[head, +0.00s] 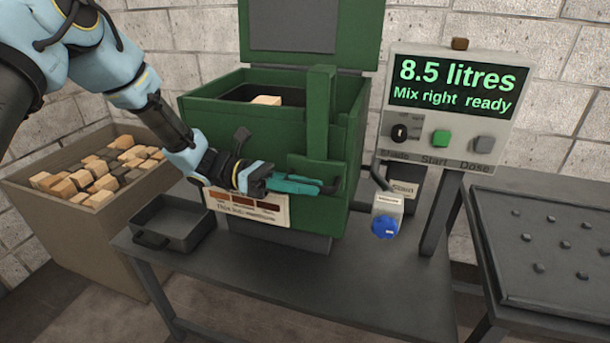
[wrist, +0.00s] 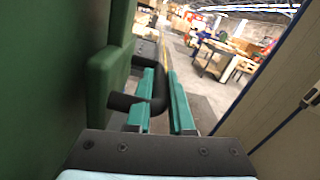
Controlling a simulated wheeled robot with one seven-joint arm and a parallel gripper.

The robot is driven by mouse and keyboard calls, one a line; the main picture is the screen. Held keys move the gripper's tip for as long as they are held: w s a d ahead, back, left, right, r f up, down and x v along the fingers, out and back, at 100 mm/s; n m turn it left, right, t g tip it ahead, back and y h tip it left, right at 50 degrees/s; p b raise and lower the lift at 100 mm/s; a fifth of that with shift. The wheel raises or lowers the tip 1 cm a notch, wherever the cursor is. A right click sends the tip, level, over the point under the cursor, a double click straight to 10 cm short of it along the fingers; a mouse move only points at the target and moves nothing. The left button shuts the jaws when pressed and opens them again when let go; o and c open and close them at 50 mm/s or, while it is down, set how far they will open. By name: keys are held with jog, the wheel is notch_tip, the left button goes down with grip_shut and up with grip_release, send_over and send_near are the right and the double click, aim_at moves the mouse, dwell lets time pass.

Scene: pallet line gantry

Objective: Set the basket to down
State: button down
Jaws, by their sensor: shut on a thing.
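The green dip tank (head: 245,115) stands on the dark bench with its lid raised. Inside it is a dark basket (head: 235,93), mostly hidden, with a pale wooden block (head: 266,100) showing at its top. A tall green upright (head: 320,110) on the tank's front carries a green block with a dark handle (head: 332,188). My gripper (head: 318,186) is shut on this handle, reaching in from the left. In the wrist view, the handle (wrist: 126,102) meets the teal fingers of my gripper (wrist: 165,85), beside a green wall.
A control post (head: 448,105) at right reads "8.5 litres, Mix right, ready". A blue knob (head: 384,227) sits below it. A grey tray (head: 172,222) is left of the tank, near a bin of wooden blocks (head: 60,215). A dark studded table (head: 540,245) stands at right.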

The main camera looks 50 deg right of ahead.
notch_tip(320, 180, down, 9)
jog(key=b, duration=0.3)
jog(key=shift+f, duration=0.15)
jog(key=shift+a, duration=0.1)
jog(key=c, duration=0.8)
grip_release()
jog(key=b+v, duration=0.3)
jog(key=v, duration=0.7)
jog(key=shift+w, duration=0.4)
jog(key=shift+a, duration=0.1)
